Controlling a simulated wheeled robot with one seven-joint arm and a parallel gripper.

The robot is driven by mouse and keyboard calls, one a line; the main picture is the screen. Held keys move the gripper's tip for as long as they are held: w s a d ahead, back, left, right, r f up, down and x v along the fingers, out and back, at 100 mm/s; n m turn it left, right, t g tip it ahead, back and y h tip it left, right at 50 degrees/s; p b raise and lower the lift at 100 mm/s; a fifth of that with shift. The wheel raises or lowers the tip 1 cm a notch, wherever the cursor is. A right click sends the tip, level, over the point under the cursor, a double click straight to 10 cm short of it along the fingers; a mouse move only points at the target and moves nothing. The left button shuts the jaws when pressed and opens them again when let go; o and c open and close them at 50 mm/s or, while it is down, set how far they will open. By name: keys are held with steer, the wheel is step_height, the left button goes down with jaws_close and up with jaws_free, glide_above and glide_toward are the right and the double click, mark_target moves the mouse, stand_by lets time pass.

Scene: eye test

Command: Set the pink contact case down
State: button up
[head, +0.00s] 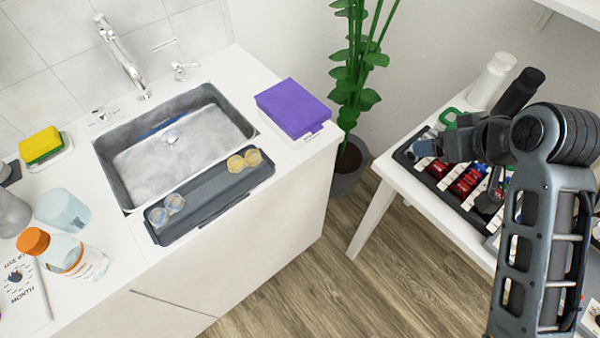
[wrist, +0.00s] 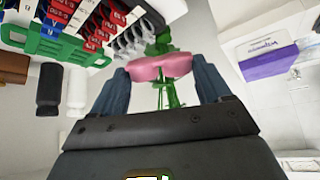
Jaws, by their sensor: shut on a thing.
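My gripper (wrist: 161,72) is shut on the pink contact case (wrist: 160,67), which has two rounded lobes and sits between the fingertips in the wrist view. In the head view my gripper (head: 424,148) is over the left end of the right-hand white table. The pink case cannot be made out there. A dark grey tray (head: 205,203) lies along the front of the sink. It bears a yellow contact case (head: 245,160) at its right end and a clear bluish one (head: 167,210) at its left end, with bare tray between them.
A purple box (head: 293,108) stands on the counter right of the sink (head: 180,135). A potted plant (head: 357,90) stands between counter and table. A glass (head: 63,210) and an orange-capped bottle (head: 65,255) are left of the tray. A black organizer (head: 432,183) fills the table's near left.

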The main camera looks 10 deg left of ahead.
steer(key=a+f+n+t+y+b, duration=0.1)
steer(key=a+f+n+y+b, duration=0.15)
steer(key=a, duration=0.65)
steer(key=s+a+r+n+t+y+b, duration=0.1)
steer(key=s+a+y+b, duration=0.2)
steer(key=a, duration=0.4)
steer(key=s+a+r+n+t+y+b, duration=0.1)
steer(key=s+a+r+b, duration=0.15)
steer(key=s+a, duration=0.4)
steer(key=n+y, duration=0.2)
steer(key=y, duration=0.2)
glide_above(218, 201)
steer(key=shift+t, duration=0.4)
step_height(218, 201, down, 5)
steer(key=shift+f, duration=2.05)
